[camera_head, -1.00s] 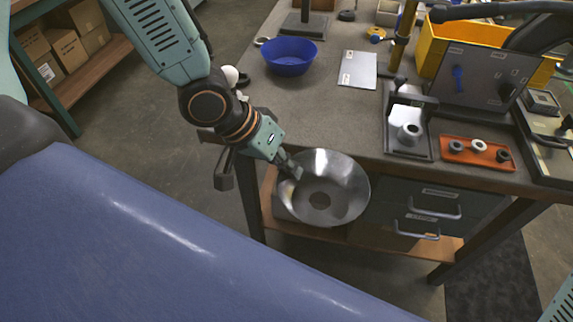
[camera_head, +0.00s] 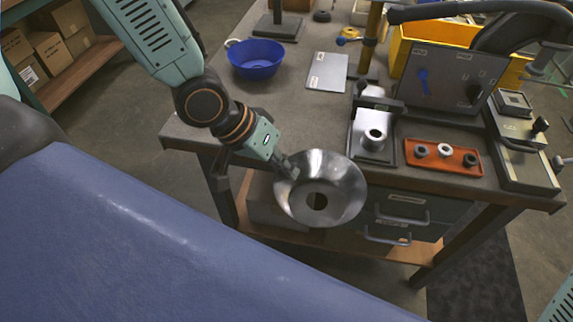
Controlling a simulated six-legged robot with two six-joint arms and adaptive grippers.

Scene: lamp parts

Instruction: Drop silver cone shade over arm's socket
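The silver cone shade (camera_head: 345,190) hangs in front of the bench's near edge, its wide opening and round central hole showing. My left gripper (camera_head: 287,168) is shut on the shade's left rim. A black lamp arm (camera_head: 470,10) runs across the upper right from near a brass post (camera_head: 374,25). I cannot clearly make out its socket. The shade is well apart from this arm. Only a teal bit of my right arm shows at the bottom right corner; its gripper is out of view.
The bench (camera_head: 290,110) holds a blue bowl (camera_head: 256,60), a grey plate (camera_head: 326,70), a black fixture (camera_head: 373,142), an orange tray (camera_head: 440,163) with small rings, an upright panel (camera_head: 450,80) and a yellow bin (camera_head: 400,50). Drawers (camera_head: 400,215) sit below the shade's right side.

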